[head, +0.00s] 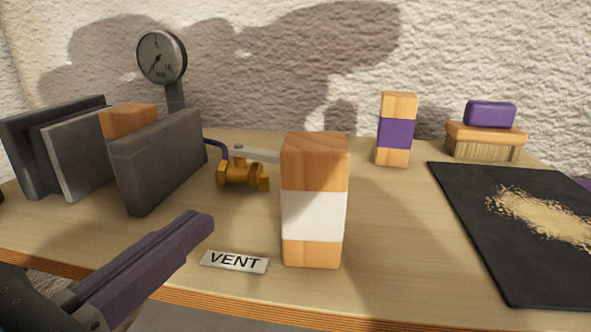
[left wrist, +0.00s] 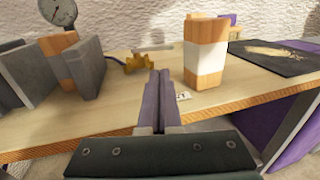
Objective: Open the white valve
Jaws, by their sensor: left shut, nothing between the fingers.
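A brass valve (head: 240,175) lies on the wooden table behind the front block, left of centre. Its pale grey-white lever (head: 256,154) runs right, and its far end is hidden behind the block. The valve also shows in the left wrist view (left wrist: 137,62). A label reading VENT (head: 235,262) lies at the table's front edge. My left gripper (head: 203,223), with purple fingers, is shut and empty. It is in front of the valve and apart from it, left of the label's top edge. In the left wrist view its fingers (left wrist: 159,76) point toward the valve. My right gripper is not in view.
A wooden block with a white band (head: 314,205) stands upright in front of the lever. Grey slabs (head: 160,160) and a gauge (head: 161,57) stand left. A purple-banded block (head: 396,130), a brush (head: 486,135) and a black mat (head: 470,235) with sawdust are right.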

